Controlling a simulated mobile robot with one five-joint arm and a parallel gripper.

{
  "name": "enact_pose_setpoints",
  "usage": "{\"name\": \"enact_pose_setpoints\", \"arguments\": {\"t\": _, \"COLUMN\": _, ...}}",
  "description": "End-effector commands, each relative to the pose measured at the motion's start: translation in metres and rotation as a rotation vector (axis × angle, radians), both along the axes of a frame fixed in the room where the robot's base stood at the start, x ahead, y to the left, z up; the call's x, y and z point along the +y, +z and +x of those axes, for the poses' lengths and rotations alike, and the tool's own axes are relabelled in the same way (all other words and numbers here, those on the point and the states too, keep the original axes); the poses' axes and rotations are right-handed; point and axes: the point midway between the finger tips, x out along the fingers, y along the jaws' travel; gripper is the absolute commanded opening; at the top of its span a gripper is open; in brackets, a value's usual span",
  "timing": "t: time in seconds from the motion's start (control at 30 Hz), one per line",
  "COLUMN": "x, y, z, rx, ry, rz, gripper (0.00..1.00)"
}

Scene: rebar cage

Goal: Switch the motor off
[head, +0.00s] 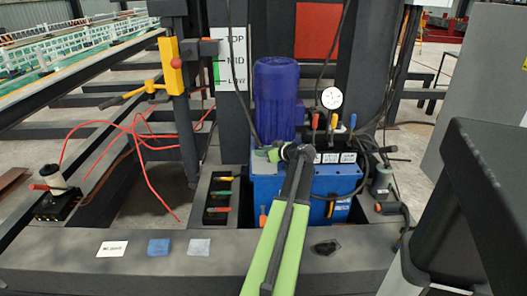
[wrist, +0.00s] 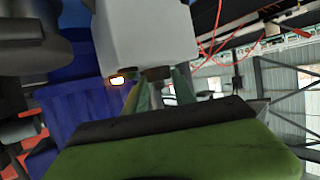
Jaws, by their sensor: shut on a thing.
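The motor (head: 276,98) is a dark blue finned cylinder standing on a blue power unit (head: 265,190). In the wrist view its blue body (wrist: 85,105) is at the left. My gripper (head: 272,153) is in front of the motor's lower part, at the end of my green arm. In the wrist view my gripper (wrist: 160,82) has its green fingers closed around a small dark knob (wrist: 156,73) on the face of a pale grey box (wrist: 145,30). A lit amber lamp (wrist: 117,81) is beside the knob. The knob's marking and its turned position are hidden.
A pressure gauge (head: 332,98) and several coloured levers stand right of the motor. A yellow lever unit (head: 172,67) and a TOP/MID/LOW sign (head: 231,62) are left. The front beam (head: 60,255) carries cloths (head: 159,247) and a dark lump (head: 326,247). Red cables (head: 140,150) hang left.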

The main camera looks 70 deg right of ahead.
Motion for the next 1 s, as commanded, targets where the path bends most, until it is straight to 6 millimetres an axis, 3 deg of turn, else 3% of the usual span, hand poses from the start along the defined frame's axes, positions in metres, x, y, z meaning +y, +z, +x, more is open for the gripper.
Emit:
{"name": "enact_pose_setpoints", "arguments": {"t": 0.73, "x": 0.0024, "y": -0.0021, "z": 0.0012, "rx": 0.005, "ry": 0.094, "rz": 0.005, "gripper": 0.0}}
{"name": "enact_pose_setpoints", "arguments": {"t": 0.77, "x": 0.0024, "y": -0.0021, "z": 0.0012, "rx": 0.006, "ry": 0.093, "rz": 0.005, "gripper": 0.34}}
{"name": "enact_pose_setpoints", "arguments": {"t": 0.9, "x": 0.0018, "y": -0.0019, "z": 0.0007, "rx": 0.005, "ry": 0.091, "rz": 0.004, "gripper": 0.53}}
{"name": "enact_pose_setpoints", "arguments": {"t": 1.0, "x": 0.0013, "y": -0.0016, "z": 0.0003, "rx": 0.005, "ry": 0.09, "rz": 0.004, "gripper": 0.53}}
